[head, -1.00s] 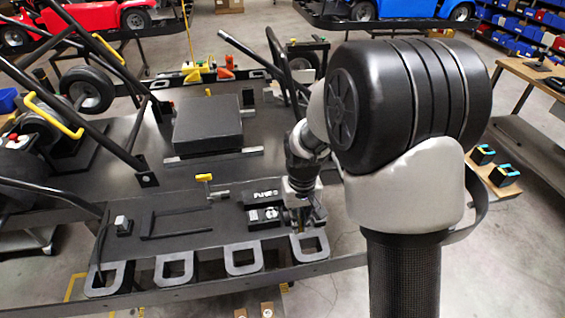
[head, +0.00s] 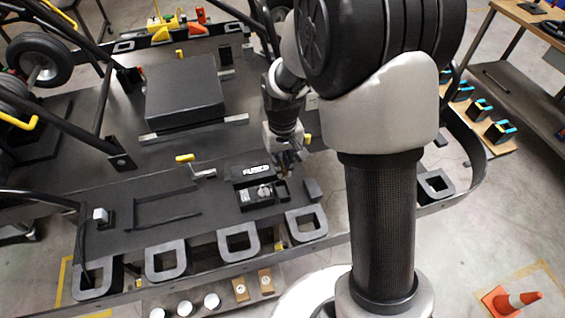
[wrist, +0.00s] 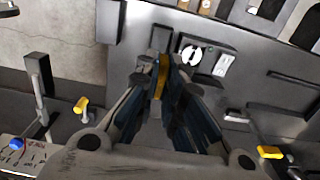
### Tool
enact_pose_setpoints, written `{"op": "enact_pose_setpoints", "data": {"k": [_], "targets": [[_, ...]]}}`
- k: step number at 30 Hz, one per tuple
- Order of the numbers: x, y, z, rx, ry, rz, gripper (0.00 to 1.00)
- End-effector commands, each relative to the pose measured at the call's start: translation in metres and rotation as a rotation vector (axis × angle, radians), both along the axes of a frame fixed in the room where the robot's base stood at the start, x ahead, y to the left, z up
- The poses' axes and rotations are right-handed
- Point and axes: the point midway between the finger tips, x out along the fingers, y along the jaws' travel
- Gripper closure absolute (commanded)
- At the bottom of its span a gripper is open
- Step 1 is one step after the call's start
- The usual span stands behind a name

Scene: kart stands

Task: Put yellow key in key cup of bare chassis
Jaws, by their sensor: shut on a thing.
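My gripper (wrist: 162,70) is shut on a narrow yellow piece, the yellow key (wrist: 163,76), held between the fingertips. In the head view my gripper (head: 288,166) hangs above the black deck of the bare chassis (head: 130,215), just behind and right of the fuse box. The key cannot be made out clearly there. In the wrist view a round pale disc with a dark mark (wrist: 190,58) sits in the black fuse box (wrist: 212,62), just beyond the fingertips. I cannot tell which part is the key cup.
Yellow-topped fittings stand left (head: 185,158) and right (head: 308,138) of my gripper. A raised black block (head: 184,88) lies behind left. A small dark box (head: 313,190) stands right of the fuse box. Square loops (head: 238,243) line the front edge.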

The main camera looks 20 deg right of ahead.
Motion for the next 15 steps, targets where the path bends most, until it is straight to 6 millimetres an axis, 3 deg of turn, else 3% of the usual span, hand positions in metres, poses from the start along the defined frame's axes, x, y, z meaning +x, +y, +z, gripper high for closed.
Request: {"op": "enact_pose_setpoints", "data": {"k": [15], "targets": [[0.0,0.0,-0.03,0.0,0.002,0.0,1.0]]}}
